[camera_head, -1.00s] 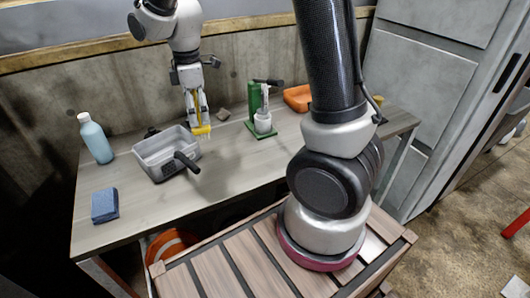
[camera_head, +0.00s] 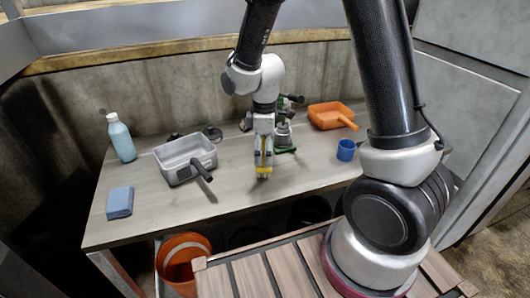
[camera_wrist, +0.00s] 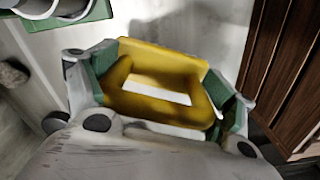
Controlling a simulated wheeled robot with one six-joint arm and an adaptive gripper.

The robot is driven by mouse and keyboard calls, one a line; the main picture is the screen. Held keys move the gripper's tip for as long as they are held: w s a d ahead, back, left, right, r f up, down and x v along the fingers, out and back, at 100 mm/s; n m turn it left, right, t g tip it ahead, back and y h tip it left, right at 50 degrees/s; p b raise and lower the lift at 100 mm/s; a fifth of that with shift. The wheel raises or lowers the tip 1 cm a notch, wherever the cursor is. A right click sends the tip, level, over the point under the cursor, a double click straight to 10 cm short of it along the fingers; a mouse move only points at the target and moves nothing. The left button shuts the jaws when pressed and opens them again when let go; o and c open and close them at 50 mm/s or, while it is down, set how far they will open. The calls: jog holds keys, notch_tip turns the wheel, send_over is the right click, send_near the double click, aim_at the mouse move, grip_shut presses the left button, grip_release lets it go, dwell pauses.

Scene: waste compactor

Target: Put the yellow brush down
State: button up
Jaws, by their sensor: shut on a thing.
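The yellow brush (camera_head: 264,170) is in my gripper (camera_head: 264,158), over the middle of the grey table (camera_head: 225,200). In the wrist view the yellow brush (camera_wrist: 165,85) fills the space between the green-padded fingers of my gripper (camera_wrist: 160,95), which is shut on it. The brush hangs low near the table top. I cannot tell whether it touches the surface.
A grey tub (camera_head: 186,160) with a black handle is left of my gripper. A blue block (camera_head: 120,202) and a blue bottle (camera_head: 121,138) stand farther left. A blue cup (camera_head: 346,150) and an orange dustpan (camera_head: 330,116) are to the right. An orange bucket (camera_head: 180,262) is below the table.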

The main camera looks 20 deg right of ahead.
jog(key=shift+f, duration=0.4)
jog(key=shift+f, duration=0.1)
jog(key=o, duration=1)
notch_tip(320, 180, up, 12)
jog(key=shift+r, duration=0.15)
jog(key=shift+s, duration=0.1)
